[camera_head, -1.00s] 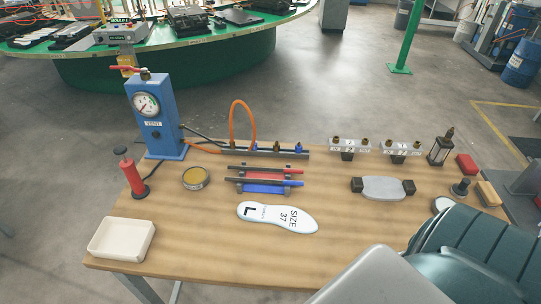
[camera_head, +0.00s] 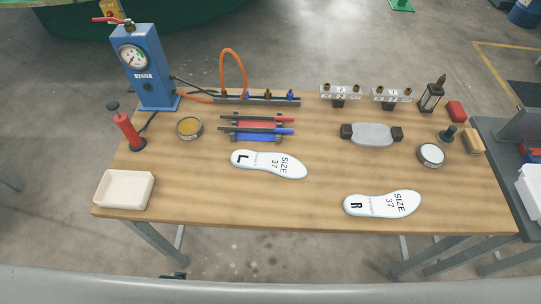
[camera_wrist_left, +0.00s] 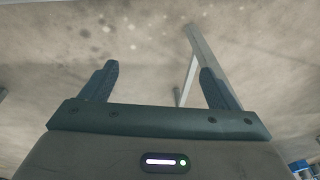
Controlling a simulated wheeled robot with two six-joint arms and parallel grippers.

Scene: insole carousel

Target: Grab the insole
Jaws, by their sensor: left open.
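Two white insoles lie flat on the wooden table. The left insole (camera_head: 268,164), marked L and SIZE 37, is near the middle of the table. The right insole (camera_head: 382,204), marked R and SIZE 37, is nearer the front edge, to the right. My left gripper (camera_wrist_left: 158,85) shows in the left wrist view, its two fingers wide apart with nothing between them. Below it are the floor and a grey table leg (camera_wrist_left: 195,60). Neither gripper shows in the head view.
The wooden table (camera_head: 250,200) also bears a white tray (camera_head: 124,189) at front left, a blue gauge box (camera_head: 145,70), a red pump (camera_head: 127,128), red and blue bars (camera_head: 262,130), a grey block (camera_head: 371,134) and a round tin (camera_head: 431,154). The table between and around the insoles is clear.

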